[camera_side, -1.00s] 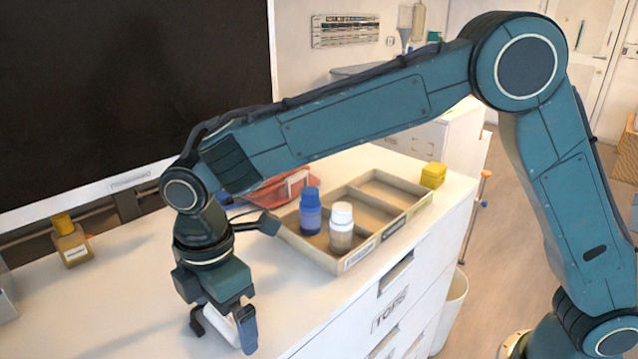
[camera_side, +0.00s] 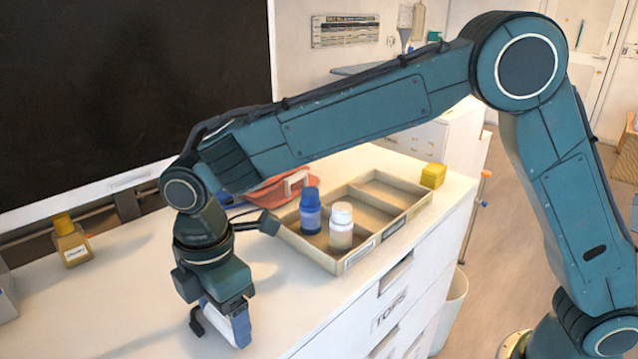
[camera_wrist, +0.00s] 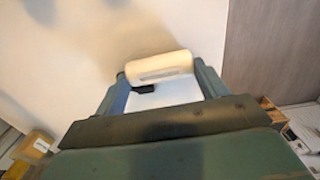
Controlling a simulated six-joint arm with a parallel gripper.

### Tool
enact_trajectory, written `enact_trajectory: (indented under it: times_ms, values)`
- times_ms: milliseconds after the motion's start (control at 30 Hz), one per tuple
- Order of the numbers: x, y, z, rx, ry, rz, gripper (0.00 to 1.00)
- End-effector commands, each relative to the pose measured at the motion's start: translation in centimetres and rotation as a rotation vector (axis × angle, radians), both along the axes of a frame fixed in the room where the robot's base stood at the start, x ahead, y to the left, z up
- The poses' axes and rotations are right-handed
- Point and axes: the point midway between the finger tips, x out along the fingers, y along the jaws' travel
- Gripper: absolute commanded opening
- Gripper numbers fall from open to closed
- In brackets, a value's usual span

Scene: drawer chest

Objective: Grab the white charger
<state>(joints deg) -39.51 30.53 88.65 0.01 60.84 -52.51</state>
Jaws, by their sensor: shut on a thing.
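The white charger (camera_side: 214,318) is between the fingers of my gripper (camera_side: 220,326), low over the white top of the chest at its front left. In the wrist view the charger (camera_wrist: 160,66) is a pale, rounded block spanning the gap between both fingertips, and my gripper (camera_wrist: 163,74) is shut on it. A small dark piece shows just below it there. The fingers hide part of the charger in the side view, and I cannot tell whether it touches the top.
A beige divided tray (camera_side: 336,262) holds a blue bottle (camera_side: 310,212) and a white-capped bottle (camera_side: 341,228). A yellow box (camera_side: 433,175) stands at the tray's far right, a yellow-capped bottle (camera_side: 71,241) at left. The drawer chest top (camera_side: 110,310) is clear around my gripper.

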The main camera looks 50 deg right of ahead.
Motion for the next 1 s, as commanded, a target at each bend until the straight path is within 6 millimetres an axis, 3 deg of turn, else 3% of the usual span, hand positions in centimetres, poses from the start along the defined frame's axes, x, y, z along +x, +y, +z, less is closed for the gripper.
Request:
enact_trajectory:
  times_ms: [267,433,1000]
  values:
    - [0.1,0.0,1.5,0.002,-0.003,0.0,0.48]
    - [0.1,0.1,3.7,0.003,-0.004,0.0,0.48]
    - [0.1,0.1,15.5,0.003,-0.004,0.0,0.48]
